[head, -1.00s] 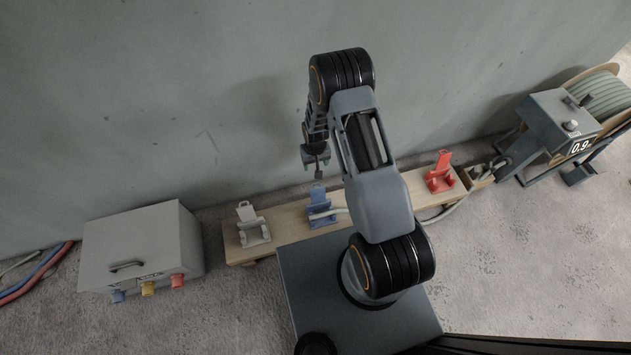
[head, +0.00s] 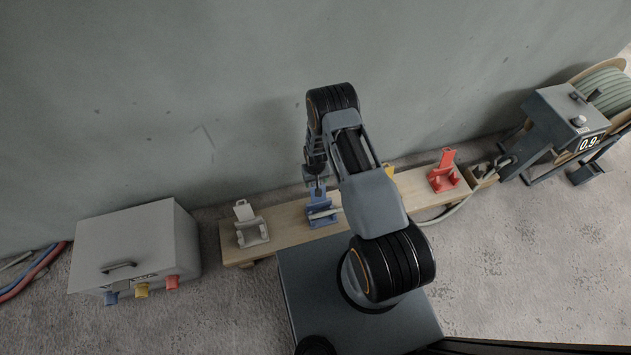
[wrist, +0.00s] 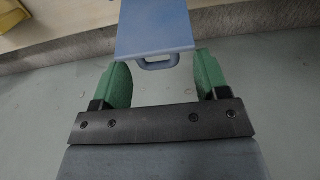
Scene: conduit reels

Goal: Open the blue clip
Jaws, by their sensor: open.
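The blue clip (head: 321,210) stands on the wooden board, left of my arm in the head view. A light conduit lies across its lower part. Its raised blue plate (wrist: 154,28) with a small loop at the end fills the top middle of the wrist view. My gripper (wrist: 162,72) is open, with one green finger on each side of the loop end. I cannot tell whether the fingers touch it. In the head view my gripper (head: 316,178) is just above the clip and partly covers its top.
The wooden board (head: 283,220) also carries a white clip (head: 250,225), a red clip (head: 443,173) and a yellow part (head: 389,169) partly hidden by my arm. A grey box (head: 135,245) stands left, a metering machine (head: 568,120) right. The wall is close behind.

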